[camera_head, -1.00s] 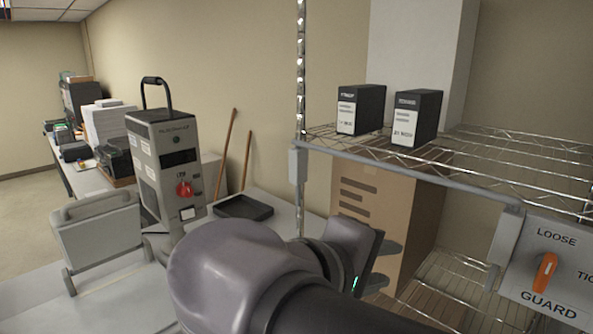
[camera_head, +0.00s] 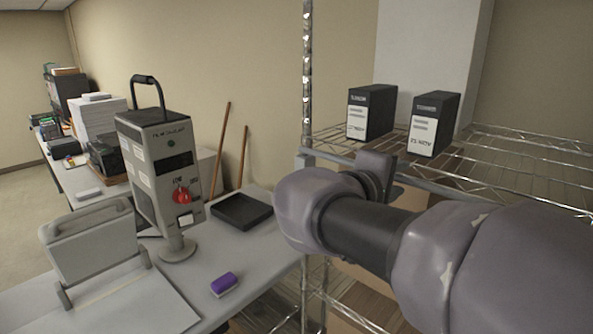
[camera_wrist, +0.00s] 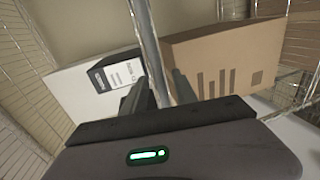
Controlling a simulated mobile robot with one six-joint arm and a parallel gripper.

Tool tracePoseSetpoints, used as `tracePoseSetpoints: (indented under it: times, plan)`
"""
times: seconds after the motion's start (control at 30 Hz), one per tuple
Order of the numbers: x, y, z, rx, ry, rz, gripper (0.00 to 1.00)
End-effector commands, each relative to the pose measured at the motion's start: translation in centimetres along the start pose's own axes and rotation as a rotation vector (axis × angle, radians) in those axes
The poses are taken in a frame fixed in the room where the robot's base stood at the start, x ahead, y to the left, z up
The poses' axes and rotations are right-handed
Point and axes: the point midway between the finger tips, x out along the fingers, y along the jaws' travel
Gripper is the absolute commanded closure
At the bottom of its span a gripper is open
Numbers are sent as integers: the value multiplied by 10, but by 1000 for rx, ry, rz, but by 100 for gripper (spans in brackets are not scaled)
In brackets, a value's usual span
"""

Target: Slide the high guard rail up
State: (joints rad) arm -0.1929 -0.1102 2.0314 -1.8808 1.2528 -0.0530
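The high guard rail (camera_head: 423,185) is a grey bar along the front of the upper wire shelf. Its left end shows beside the chrome post, and my arm hides much of the rest. In the wrist view the rail (camera_wrist: 148,45) runs steeply down between the two dark fingers of my gripper (camera_wrist: 160,82). The fingers stand apart, one on each side of the bar; whether they touch it is unclear. In the head view my gripper (camera_head: 385,178) is at the rail, its fingers mostly hidden.
Two black-and-white boxes (camera_head: 371,112) (camera_head: 433,124) stand on the upper wire shelf (camera_head: 490,165). A cardboard box (camera_wrist: 222,58) is close by in the wrist view. The chrome post (camera_head: 307,75) rises left of my gripper. The bench at left holds a machine (camera_head: 155,150), a black tray (camera_head: 242,211) and a purple eraser (camera_head: 224,284).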

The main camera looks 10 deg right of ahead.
Motion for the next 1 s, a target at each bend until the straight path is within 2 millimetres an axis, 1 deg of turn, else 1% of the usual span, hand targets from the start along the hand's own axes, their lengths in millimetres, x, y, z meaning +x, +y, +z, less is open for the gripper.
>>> tracePoseSetpoints:
  times: [0.1,0.37,0.4,0.53,1.0]
  plan:
    - [8,0,0,-1,-1,-1,66]
    - [9,0,0,-1,1,-1,66]
    - [9,0,0,-1,0,-1,74]
    - [9,0,0,-1,0,-1,99]
    - [9,0,0,-1,1,0,100]
